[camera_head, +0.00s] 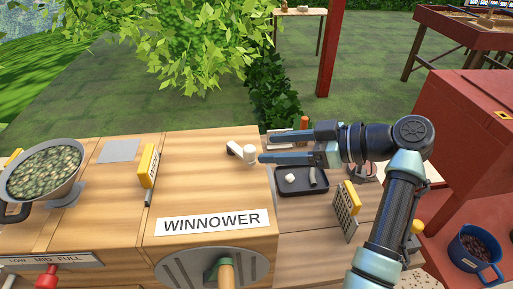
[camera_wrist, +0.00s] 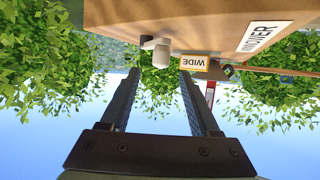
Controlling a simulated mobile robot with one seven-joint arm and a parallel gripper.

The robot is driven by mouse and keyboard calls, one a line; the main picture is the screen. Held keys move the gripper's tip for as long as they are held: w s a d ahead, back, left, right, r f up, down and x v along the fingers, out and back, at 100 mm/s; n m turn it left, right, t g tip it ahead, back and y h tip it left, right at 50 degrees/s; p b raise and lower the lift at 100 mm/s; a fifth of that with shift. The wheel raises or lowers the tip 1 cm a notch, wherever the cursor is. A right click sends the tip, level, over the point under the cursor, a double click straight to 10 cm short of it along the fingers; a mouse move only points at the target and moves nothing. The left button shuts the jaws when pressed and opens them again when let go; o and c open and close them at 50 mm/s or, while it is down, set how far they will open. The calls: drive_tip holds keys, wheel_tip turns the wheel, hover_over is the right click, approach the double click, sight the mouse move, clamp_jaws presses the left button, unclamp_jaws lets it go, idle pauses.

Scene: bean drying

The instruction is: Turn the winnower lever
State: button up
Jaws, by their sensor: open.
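The winnower (camera_head: 210,195) is a light wooden box with a "WINNOWER" label. Its small lever (camera_head: 249,153), with a whitish knob, sits on the top near the right edge. My gripper (camera_head: 263,149) comes from the right, level, with its two dark fingers apart and empty. The fingertips are close to the knob. In the wrist view, which is upside down, the lever (camera_wrist: 162,53) appears between the fingertips (camera_wrist: 160,72) and slightly beyond them. I cannot tell whether a finger touches it.
A yellow-edged plate (camera_head: 149,165) stands left of the lever; the wrist view shows its "WIDE" label (camera_wrist: 194,63). A dark tray (camera_head: 283,188) with small items lies below my gripper. A bean-filled pan (camera_head: 78,180) is far left.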

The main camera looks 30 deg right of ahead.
drive_tip(key=v, duration=0.6)
drive_tip(key=shift+s+d, duration=0.15)
drive_tip(key=shift+s, duration=0.1)
drive_tip(key=shift+r, duration=0.1)
